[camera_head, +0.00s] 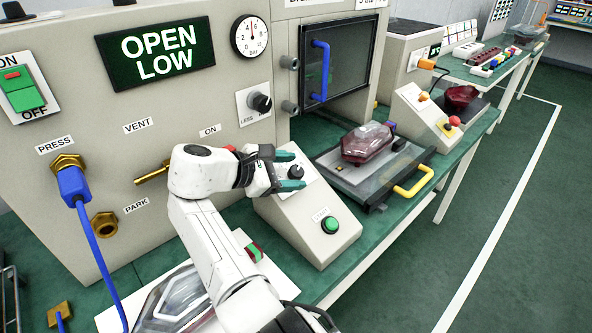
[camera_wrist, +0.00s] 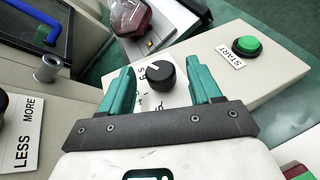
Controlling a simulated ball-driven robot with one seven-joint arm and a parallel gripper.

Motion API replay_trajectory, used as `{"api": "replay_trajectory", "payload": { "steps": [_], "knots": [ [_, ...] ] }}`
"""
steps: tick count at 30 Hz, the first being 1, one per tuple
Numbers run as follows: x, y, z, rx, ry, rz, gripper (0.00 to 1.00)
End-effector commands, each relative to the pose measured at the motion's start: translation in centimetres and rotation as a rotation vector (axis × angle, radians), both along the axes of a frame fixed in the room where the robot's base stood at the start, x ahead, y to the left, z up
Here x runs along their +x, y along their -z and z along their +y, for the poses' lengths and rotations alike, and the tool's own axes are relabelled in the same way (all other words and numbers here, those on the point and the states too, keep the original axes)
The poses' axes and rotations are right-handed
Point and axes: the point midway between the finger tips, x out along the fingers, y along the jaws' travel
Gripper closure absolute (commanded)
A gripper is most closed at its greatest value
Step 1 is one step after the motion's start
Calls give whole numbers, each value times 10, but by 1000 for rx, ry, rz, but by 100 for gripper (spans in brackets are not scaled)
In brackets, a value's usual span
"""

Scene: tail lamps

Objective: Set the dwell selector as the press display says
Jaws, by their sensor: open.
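The press display (camera_head: 157,53) reads OPEN LOW in white on dark green. A black selector knob (camera_wrist: 162,75) sits on the sloped box (camera_head: 310,225), above the green START button (camera_wrist: 247,45). The knob has a white pointer mark that points to the upper left in the wrist view. Letters beside it are partly hidden and too small to read with certainty. My gripper (camera_wrist: 158,82) is open, with its teal fingers on either side of the knob. The knob also shows in the head view (camera_head: 296,172) between the fingers.
Another black knob (camera_head: 261,102), marked LESS and MORE, is on the press front. A tray with a red lamp (camera_head: 367,143) and yellow handle stands right of the box. A blue hose (camera_head: 88,240) hangs at left. The floor at right is clear.

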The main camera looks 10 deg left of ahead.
Motion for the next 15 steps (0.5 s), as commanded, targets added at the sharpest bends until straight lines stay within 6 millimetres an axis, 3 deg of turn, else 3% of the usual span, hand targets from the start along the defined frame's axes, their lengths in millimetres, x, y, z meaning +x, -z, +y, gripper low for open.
{"api": "replay_trajectory", "payload": {
  "steps": [6,15],
  "knots": [
    [-27,-19,30,1,-3,-1,37],
    [-50,-35,54,1,0,0,37]
  ]
}}
